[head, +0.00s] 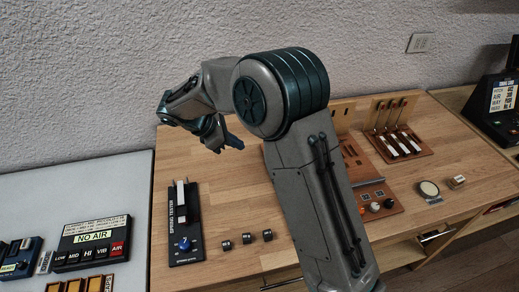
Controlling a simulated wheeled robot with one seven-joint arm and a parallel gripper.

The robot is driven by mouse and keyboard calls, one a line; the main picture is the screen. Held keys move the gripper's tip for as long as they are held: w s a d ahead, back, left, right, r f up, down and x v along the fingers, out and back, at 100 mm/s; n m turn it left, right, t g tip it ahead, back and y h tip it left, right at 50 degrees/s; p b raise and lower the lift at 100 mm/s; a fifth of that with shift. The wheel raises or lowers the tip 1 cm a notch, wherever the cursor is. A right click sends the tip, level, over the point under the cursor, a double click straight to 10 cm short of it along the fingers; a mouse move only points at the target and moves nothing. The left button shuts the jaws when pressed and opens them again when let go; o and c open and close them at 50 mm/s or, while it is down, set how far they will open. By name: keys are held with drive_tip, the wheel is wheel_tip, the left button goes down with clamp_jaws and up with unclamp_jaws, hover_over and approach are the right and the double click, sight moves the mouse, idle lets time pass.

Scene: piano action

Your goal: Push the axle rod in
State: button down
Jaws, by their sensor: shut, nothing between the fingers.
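My gripper (234,142) is shut and empty. It hangs above the back left part of the wooden bench (215,185), left of my arm's large joint. A wooden piano action model (400,130) with white keys and upright hammers stands at the back right of the bench. A second wooden unit (352,150) stands left of it, partly hidden behind my arm. I cannot make out the axle rod; it is either too small to tell or hidden by my arm. My gripper is well apart from both wooden units.
A black spring tester (184,240) stands at the bench's left. Several small dark blocks (246,238) lie near the front edge. A knob panel (376,205) and a round disc (428,189) are at right. A "NO AIR" button box (92,243) sits on the white left table.

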drive_tip(key=w+a+f+n, duration=0.2)
drive_tip(key=a+f, duration=0.1)
drive_tip(key=shift+t+h, duration=0.3)
drive_tip(key=shift+t, duration=0.1)
drive_tip(key=p+x, duration=0.1)
drive_tip(key=x, duration=0.3)
drive_tip(key=p+x, duration=0.1)
drive_tip(key=x, duration=0.4)
drive_tip(key=shift+s+d+r, duration=0.1)
drive_tip(key=shift+s+r, duration=0.05)
drive_tip(key=shift+s, duration=0.1)
drive_tip(key=d, duration=0.1)
drive_tip(key=w+d+p, duration=0.1)
drive_tip(key=d, duration=0.1)
drive_tip(key=shift+w, duration=0.1)
drive_tip(key=shift+w+d+p, duration=0.15)
drive_tip(key=shift+d+p, duration=0.15)
drive_tip(key=shift+d, duration=0.05)
drive_tip(key=shift+d, duration=0.3)
drive_tip(key=d, duration=0.2)
drive_tip(key=w+d+b, duration=0.1)
drive_tip(key=d, duration=0.1)
drive_tip(key=shift+d, duration=0.15)
